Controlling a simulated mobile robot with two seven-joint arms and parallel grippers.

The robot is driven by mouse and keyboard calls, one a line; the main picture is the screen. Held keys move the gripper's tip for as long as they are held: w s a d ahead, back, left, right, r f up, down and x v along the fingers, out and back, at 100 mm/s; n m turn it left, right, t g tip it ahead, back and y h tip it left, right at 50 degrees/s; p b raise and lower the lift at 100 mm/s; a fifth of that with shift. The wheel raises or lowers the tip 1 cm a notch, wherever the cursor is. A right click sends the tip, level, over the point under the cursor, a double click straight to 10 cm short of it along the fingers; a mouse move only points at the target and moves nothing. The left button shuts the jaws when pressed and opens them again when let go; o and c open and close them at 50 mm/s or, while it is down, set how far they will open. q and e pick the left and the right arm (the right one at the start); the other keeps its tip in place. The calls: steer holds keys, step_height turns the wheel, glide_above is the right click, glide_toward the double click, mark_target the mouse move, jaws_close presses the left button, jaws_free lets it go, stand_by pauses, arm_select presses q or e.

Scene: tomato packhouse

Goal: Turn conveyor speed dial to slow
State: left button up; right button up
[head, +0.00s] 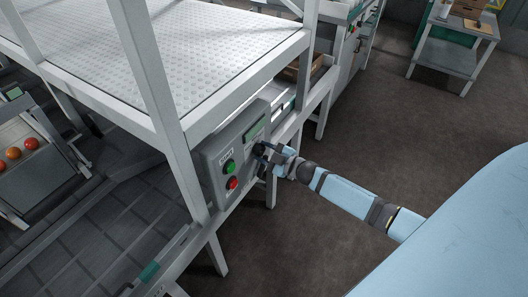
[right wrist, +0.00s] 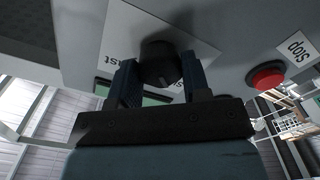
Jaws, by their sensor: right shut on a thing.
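The black speed dial (right wrist: 158,60) sits on a white label plate (right wrist: 190,45) on the grey control box (head: 212,178). In the right wrist view, my right gripper (right wrist: 160,80) has one finger on each side of the dial and is shut on it. Part of a printed word, "ast", shows on the label to the left of the dial. The pointer's exact setting is hard to read. In the head view, my right gripper (head: 264,154) reaches the right part of the box face and mostly hides the dial. My left gripper is not in view.
A green button (head: 229,167) and a red stop button (head: 232,183) sit on the box beside the dial; the red one also shows in the right wrist view (right wrist: 267,76). White frame posts (head: 158,85) stand close by. The floor (head: 375,130) to the right is clear.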

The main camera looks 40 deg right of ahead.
stand_by(0.6)
steer(key=o, duration=0.9)
steer(key=shift+s, duration=0.1)
steer(key=shift+s+d, duration=0.1)
steer(key=shift+s, duration=0.15)
steer(key=v, duration=1.3)
